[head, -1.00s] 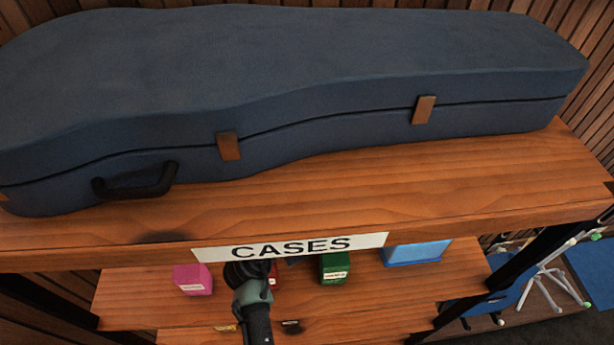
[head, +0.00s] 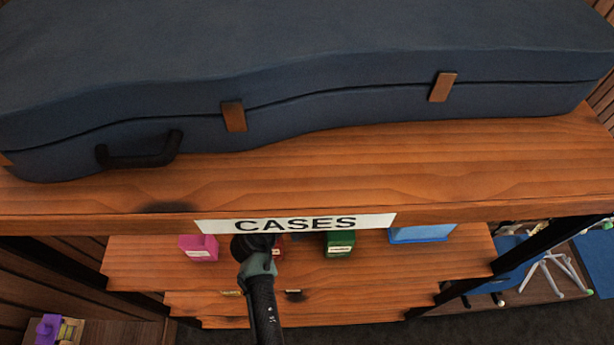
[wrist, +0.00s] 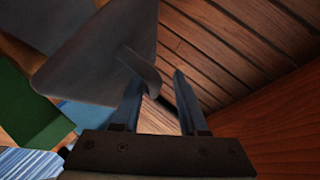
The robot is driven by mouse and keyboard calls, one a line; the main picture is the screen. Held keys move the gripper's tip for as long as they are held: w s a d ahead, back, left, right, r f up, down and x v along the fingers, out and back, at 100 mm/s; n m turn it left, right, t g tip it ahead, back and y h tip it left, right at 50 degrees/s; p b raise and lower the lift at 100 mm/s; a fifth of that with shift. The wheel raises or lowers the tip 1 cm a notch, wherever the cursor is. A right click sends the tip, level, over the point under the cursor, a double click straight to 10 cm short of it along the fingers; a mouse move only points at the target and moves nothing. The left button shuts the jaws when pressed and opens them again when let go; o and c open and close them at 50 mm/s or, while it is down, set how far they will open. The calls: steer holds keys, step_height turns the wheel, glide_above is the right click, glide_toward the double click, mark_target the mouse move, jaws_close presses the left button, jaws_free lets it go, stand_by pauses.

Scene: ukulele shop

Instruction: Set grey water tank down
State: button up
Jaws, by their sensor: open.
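The grey water tank (wrist: 95,65) fills the upper left of the wrist view, a smooth grey body with a curved handle-like part reaching towards my fingers. My gripper (wrist: 154,85) is open. The left finger overlaps the curved part in the picture; the right finger stands clear of it. I cannot tell whether any finger touches the tank. In the head view my arm reaches to the lower shelf under the sign, and it hides the gripper and the tank.
A large dark blue instrument case (head: 300,80) lies on the top board (head: 330,185), above a CASES sign (head: 295,223). On the shelf below are a pink box (head: 198,249), a green box (head: 339,245) and a blue item (head: 422,234). Wood slats (wrist: 235,45) show behind my gripper.

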steer(key=b+v, duration=0.4)
steer(key=v, duration=0.8)
stand_by(0.5)
